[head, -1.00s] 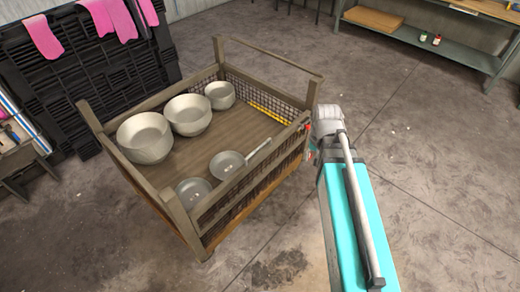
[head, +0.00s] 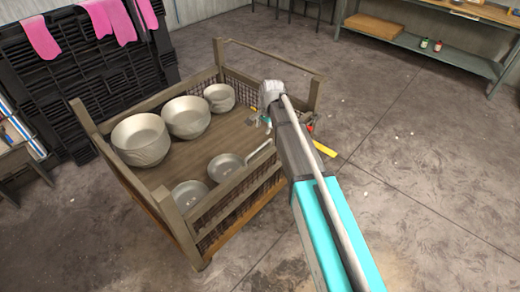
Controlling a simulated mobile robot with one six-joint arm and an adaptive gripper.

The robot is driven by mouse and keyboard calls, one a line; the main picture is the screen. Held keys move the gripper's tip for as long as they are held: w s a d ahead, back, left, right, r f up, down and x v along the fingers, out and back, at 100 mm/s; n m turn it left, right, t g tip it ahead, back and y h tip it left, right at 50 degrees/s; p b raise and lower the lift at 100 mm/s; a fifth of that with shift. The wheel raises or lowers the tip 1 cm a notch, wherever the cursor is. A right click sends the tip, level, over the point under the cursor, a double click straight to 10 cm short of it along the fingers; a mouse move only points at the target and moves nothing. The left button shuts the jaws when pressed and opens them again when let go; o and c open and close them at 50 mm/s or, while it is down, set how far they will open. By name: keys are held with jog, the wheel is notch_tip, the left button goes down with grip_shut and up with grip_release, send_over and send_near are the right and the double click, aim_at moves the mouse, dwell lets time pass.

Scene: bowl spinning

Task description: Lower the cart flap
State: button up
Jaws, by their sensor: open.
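The cart (head: 165,183) is a wooden crate with posts and mesh sides, left of centre in the head view. Its far right side has a top rail (head: 272,58) and dark mesh below it. A yellow piece (head: 325,149) shows just outside the right corner, and a small yellow bit (head: 253,109) shows inside. My arm hides what lies between, so the flap's exact pose is unclear. My gripper (head: 257,122) is open, small in the picture, and appears over the cart's right end. Whether it touches the cart is unclear.
Several grey bowls, including one at the left (head: 140,140), and a pan (head: 226,167) with its handle toward my arm are in the cart. A black rack (head: 85,75) with pink cloths stands behind left. A shelf (head: 420,45) is at the back right. Floor at right is clear.

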aim_at(259, 150)
jog(key=shift+f, duration=0.15)
jog(key=f+b, duration=0.4)
jog(key=w+a+f+b, duration=0.1)
jog(key=f+b, duration=0.4)
jog(key=a+f+b, duration=0.1)
jog(key=f+b, duration=0.3)
jog(key=shift+w+f+b, duration=0.15)
jog(key=shift+w+b, duration=0.15)
dwell(0.6)
dwell(0.3)
grip_shut()
jog(key=shift+s+d, duration=0.1)
jog(key=shift+d, duration=0.05)
